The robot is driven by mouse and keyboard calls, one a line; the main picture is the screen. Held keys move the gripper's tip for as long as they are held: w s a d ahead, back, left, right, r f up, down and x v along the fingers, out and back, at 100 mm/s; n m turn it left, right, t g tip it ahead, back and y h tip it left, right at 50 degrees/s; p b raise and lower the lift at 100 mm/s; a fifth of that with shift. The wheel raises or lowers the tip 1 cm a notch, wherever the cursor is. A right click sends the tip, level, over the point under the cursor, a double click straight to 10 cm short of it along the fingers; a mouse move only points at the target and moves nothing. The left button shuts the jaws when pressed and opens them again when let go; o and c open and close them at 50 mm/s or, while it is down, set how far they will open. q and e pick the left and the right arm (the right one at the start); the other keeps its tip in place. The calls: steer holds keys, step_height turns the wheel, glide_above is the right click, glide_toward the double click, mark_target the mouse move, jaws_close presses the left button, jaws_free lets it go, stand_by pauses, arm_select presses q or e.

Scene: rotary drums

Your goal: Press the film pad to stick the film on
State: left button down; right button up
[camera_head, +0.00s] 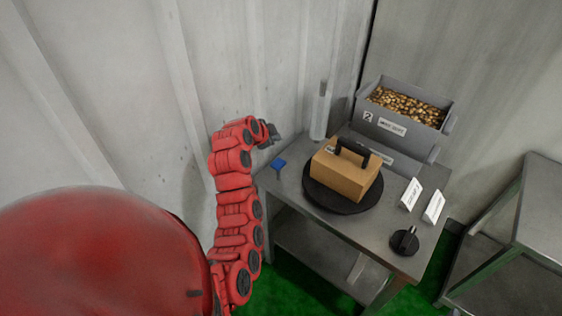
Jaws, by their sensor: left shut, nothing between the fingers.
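A tan box (342,178) with a black handle on top sits on a round black turntable (340,206) on the grey metal table. A small blue piece (279,163) lies at the table's left corner. A pale upright cylinder (320,112) stands at the back edge, left of the box. I cannot tell for certain which of these is the film pad. My left gripper (274,133), on the red arm, is shut and empty. In the picture it appears just above the blue piece, apart from it and left of the box. My right gripper is not in view.
A grey bin (373,124) full of brassy pieces stands at the back right. Two white label cards (433,206) and a black knob (404,241) are on the table's right side. Another metal table (535,215) stands further right. Corrugated walls close off the back and left.

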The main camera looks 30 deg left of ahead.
mark_target(281, 159)
arm_select(q)
steer(key=shift+s+d+r, duration=0.1)
steer(key=shift+s+d, duration=0.05)
steer(key=shift+s, duration=0.1)
stand_by(0.3)
step_height(281, 159, down, 5)
steer(key=shift+f+p, duration=0.2)
steer(key=shift+p, duration=0.55)
step_height(281, 159, down, 3)
steer(key=shift+r+b, duration=0.1)
steer(key=shift+b, duration=1.05)
steer(key=shift+f+b, duration=0.3)
steer(key=shift+f, duration=0.05)
steer(key=shift+r, duration=0.1)
steer(key=shift+f+b, duration=0.5)
steer(key=shift+b, duration=0.4)
